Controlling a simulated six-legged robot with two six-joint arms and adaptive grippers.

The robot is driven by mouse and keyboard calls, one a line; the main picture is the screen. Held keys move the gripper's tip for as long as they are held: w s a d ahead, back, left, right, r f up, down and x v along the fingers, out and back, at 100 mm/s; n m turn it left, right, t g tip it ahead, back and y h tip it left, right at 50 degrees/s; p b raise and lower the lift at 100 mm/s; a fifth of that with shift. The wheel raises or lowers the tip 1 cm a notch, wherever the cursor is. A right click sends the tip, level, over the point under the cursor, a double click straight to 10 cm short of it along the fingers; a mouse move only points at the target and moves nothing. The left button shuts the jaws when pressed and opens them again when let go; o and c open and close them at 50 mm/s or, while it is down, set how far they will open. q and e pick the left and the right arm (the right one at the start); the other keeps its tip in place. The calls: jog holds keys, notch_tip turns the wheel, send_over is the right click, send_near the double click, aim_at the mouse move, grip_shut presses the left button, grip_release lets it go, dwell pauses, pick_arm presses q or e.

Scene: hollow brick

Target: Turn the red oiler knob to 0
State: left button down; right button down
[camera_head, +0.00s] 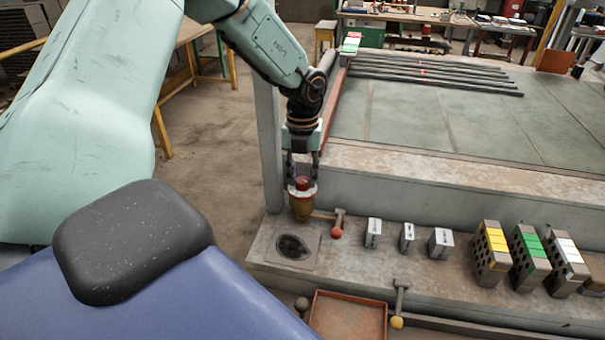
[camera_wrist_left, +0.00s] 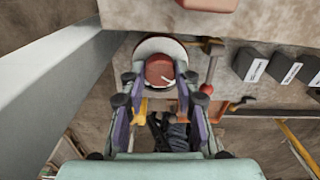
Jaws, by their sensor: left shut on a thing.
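The red oiler knob (camera_head: 302,183) sits on top of a brass-coloured oiler (camera_head: 302,206) at the left end of the bench ledge. In the left wrist view the knob (camera_wrist_left: 159,69) shows from above, with a pale mark on its face and a white ring around it. My left gripper (camera_head: 302,178) points down over the oiler and is shut on the knob, one finger on each side. The digits on the ring are too small to read. My right gripper is not in view.
A lever with a red ball (camera_head: 337,232) stands close right of the oiler. Several small labelled blocks (camera_head: 374,233) and perforated bricks (camera_head: 491,254) line the ledge further right. A grey post (camera_head: 268,140) rises close behind. An orange tray (camera_head: 347,318) and yellow-ball lever (camera_head: 397,321) are in front.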

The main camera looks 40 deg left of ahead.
aim_at(303, 180)
pick_arm(q)
jog(key=c, duration=1)
grip_release()
jog(key=shift+s, duration=0.1)
notch_tip(303, 180, up, 12)
jog(key=shift+f, duration=0.1)
jog(key=shift+d, duration=0.1)
